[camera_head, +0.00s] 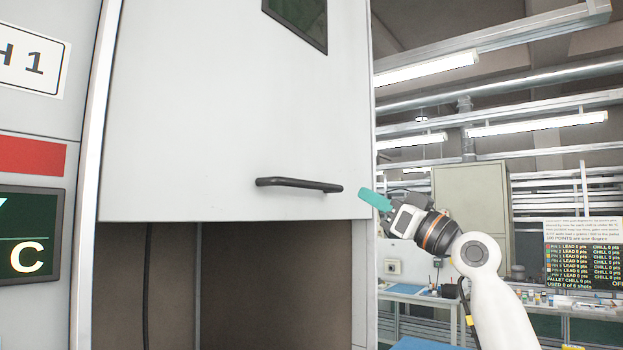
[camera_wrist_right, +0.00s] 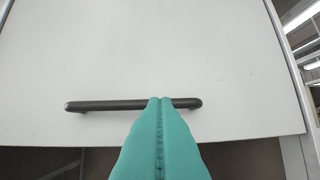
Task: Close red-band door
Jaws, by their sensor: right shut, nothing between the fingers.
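The door (camera_head: 220,110) is a large light-grey panel with a dark window at its top. It covers the upper part of a cabinet opening, and dark space shows below its lower edge. A black bar handle (camera_head: 299,185) runs across it near that edge; it also shows in the right wrist view (camera_wrist_right: 120,104). A red band (camera_head: 32,155) is on the cabinet front at the left. My right gripper (camera_head: 362,192) is shut and empty, just right of the handle. In the right wrist view its teal fingertips (camera_wrist_right: 161,99) overlap the handle's right end; I cannot tell whether they touch. My left gripper is out of view.
The dark opening (camera_head: 250,285) under the door holds a hanging cable. A lit display (camera_head: 28,245) is below the red band. At the right are a workbench (camera_head: 420,297), a beige cabinet (camera_head: 472,215) and a score board (camera_head: 583,252).

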